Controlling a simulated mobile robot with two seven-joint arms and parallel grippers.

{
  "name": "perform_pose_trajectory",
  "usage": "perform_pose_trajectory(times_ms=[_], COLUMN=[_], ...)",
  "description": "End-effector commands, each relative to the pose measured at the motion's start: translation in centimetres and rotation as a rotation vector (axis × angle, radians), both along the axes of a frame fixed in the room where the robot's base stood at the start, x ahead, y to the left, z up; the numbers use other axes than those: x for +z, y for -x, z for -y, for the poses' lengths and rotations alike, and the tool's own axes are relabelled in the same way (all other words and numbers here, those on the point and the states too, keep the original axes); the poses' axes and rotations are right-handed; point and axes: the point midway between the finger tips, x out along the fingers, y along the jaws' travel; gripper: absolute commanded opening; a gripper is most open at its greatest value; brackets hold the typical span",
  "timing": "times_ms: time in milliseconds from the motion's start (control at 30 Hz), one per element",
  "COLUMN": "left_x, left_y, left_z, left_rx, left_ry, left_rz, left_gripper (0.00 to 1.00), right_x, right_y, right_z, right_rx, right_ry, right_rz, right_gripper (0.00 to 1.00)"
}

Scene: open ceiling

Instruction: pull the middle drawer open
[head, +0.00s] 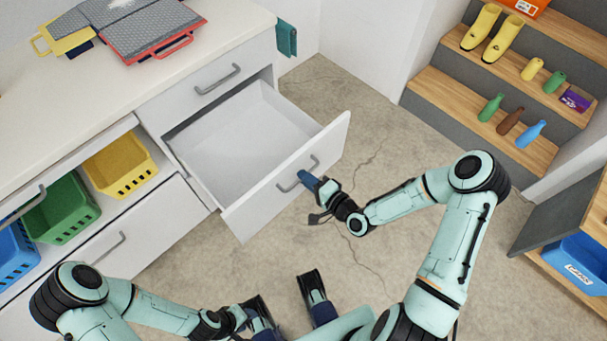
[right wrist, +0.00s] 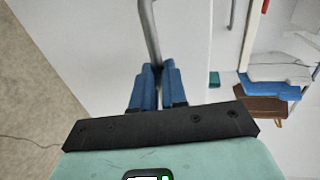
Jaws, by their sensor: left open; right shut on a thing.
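The middle drawer (head: 240,140) of the white cabinet stands pulled out, and its empty white inside shows in the head view. Its grey bar handle (head: 290,184) is on the front panel (head: 335,150). My right gripper (head: 308,179) is at the handle, with blue fingers shut on it. In the right wrist view the handle (right wrist: 148,30) runs up from between the closed fingertips (right wrist: 157,72). My left gripper (head: 288,295) is low in the head view, open and empty, away from the cabinet.
A closed drawer (head: 215,75) is above. Yellow (head: 122,165), green (head: 62,208) and blue (head: 14,252) baskets sit in the cabinet at left. Wooden steps (head: 480,100) hold boots and bottles at right. A blue bin (head: 580,262) is lower right. The concrete floor between is clear.

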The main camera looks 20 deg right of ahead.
Motion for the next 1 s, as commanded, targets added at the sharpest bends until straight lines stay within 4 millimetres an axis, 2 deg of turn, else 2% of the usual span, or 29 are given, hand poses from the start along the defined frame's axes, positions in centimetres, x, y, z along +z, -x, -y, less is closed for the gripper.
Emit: perform_pose_trajectory(times_ms=[400, 433, 500, 833, 1000], left_x=[0.0, 0.0, 0.0, 0.1, 0.3], left_y=[0.0, 0.0, 0.0, 0.0, 0.1], left_z=[0.0, 0.0, 0.0, 0.0, 0.0], left_rx=[0.000, 0.000, 0.000, 0.000, -0.001], left_ry=[0.000, 0.000, 0.000, 0.000, 0.000], left_rz=[0.000, 0.000, 0.000, 0.000, -0.003], left_gripper=[0.43, 0.43, 0.43, 0.43, 0.43], right_x=[0.0, 0.0, 0.0, 0.0, 0.4], right_y=[0.1, 0.1, 0.1, 0.3, 2.0], right_z=[0.0, 0.0, 0.0, 0.1, 0.9], right_rx=[0.000, 0.000, 0.000, -0.001, -0.003], right_ry=[0.000, 0.000, 0.000, 0.000, 0.002], right_rz=[0.001, 0.001, 0.001, 0.000, -0.003], right_gripper=[0.00, 0.16, 0.37, 0.37, 0.37])
